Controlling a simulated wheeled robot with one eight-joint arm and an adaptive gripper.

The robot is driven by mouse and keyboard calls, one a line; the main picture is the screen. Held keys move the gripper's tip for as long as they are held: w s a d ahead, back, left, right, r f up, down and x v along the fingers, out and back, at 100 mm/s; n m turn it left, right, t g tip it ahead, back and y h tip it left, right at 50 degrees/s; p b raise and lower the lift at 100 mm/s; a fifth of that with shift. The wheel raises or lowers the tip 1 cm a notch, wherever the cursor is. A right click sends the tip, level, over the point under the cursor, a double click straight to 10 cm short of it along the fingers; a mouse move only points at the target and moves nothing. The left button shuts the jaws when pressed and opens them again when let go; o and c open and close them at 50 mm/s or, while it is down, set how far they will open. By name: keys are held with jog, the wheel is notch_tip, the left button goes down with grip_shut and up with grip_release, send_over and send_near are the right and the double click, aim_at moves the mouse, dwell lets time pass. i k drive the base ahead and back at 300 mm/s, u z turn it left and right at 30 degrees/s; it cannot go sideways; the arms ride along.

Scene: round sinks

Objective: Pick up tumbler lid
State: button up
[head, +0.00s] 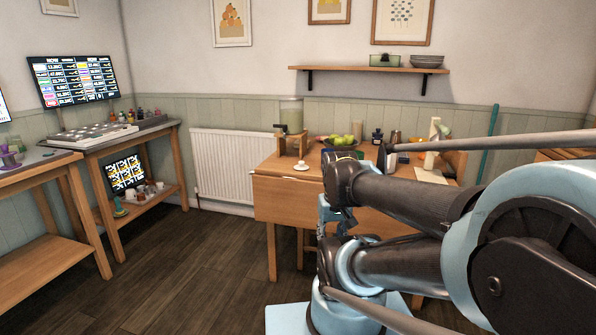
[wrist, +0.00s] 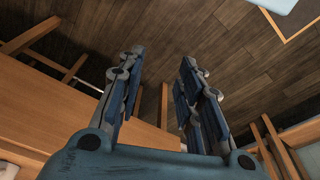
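I cannot make out a tumbler lid in either view; the small items on the wooden table (head: 285,190) in the head view are too small or partly hidden behind my arm. My gripper (wrist: 161,65) shows in the wrist view with its two blue-padded fingers apart and nothing between them. It points down over the dark wooden floor, beside the table edge (wrist: 70,110). In the head view my arm covers much of the table's right side.
A white cup (head: 301,165) stands near the table's front left. A bowl of green fruit (head: 340,141) and a dark bottle (head: 377,136) stand farther back. A radiator (head: 222,165) is on the wall. The floor (head: 190,250) left of the table is clear.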

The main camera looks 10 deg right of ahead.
aim_at(300, 166)
jog(key=k, duration=1.15)
jog(key=u, duration=0.3)
jog(key=i, duration=1.7)
jog(key=z, duration=0.45)
